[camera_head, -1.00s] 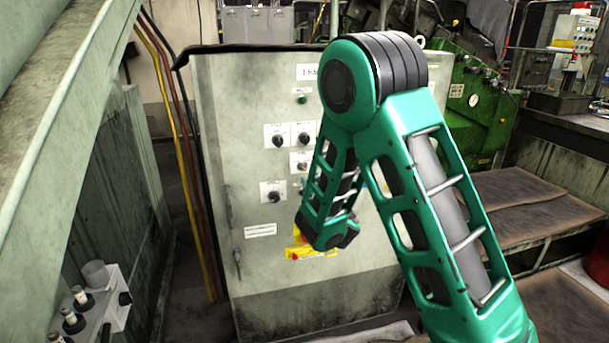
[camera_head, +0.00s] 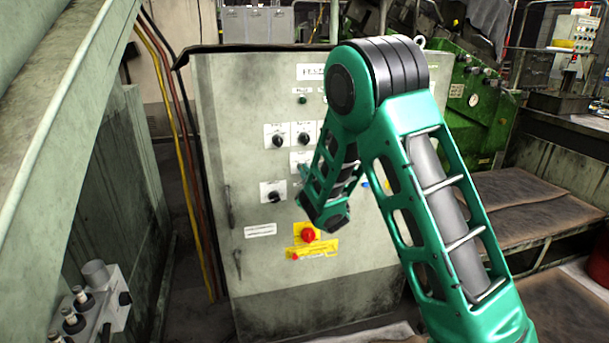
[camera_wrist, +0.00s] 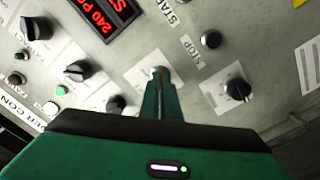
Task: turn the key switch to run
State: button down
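The key switch (camera_wrist: 157,72) is a small metallic piece on a white plate, straight ahead of my fingertips in the wrist view. In the head view its plate (camera_head: 297,160) is on the grey cabinet, partly covered by my arm. My gripper (camera_wrist: 161,84) shows as two green fingers close together with a narrow slit between them. Their tips overlap the lower part of the key switch, so contact and grip cannot be told. In the head view my gripper is mostly hidden by my arm's last links.
The cabinet (camera_head: 250,90) carries black knobs (camera_head: 277,141), a red emergency stop (camera_head: 308,235) on yellow, and a red display (camera_wrist: 103,14). A black knob (camera_wrist: 238,90) stands to the right of the fingers, another (camera_wrist: 78,71) to the left. A green machine (camera_head: 485,115) stands right of the cabinet.

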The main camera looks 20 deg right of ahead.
dwell(0.4)
jog(key=shift+d+m, duration=0.15)
jog(key=shift+m, duration=4.35)
jog(key=shift+d+m, duration=0.1)
jog(key=shift+m, duration=4.4)
jog(key=c, duration=2.1)
grip_release()
jog(key=shift+o, duration=0.5)
jog(key=shift+a, duration=0.1)
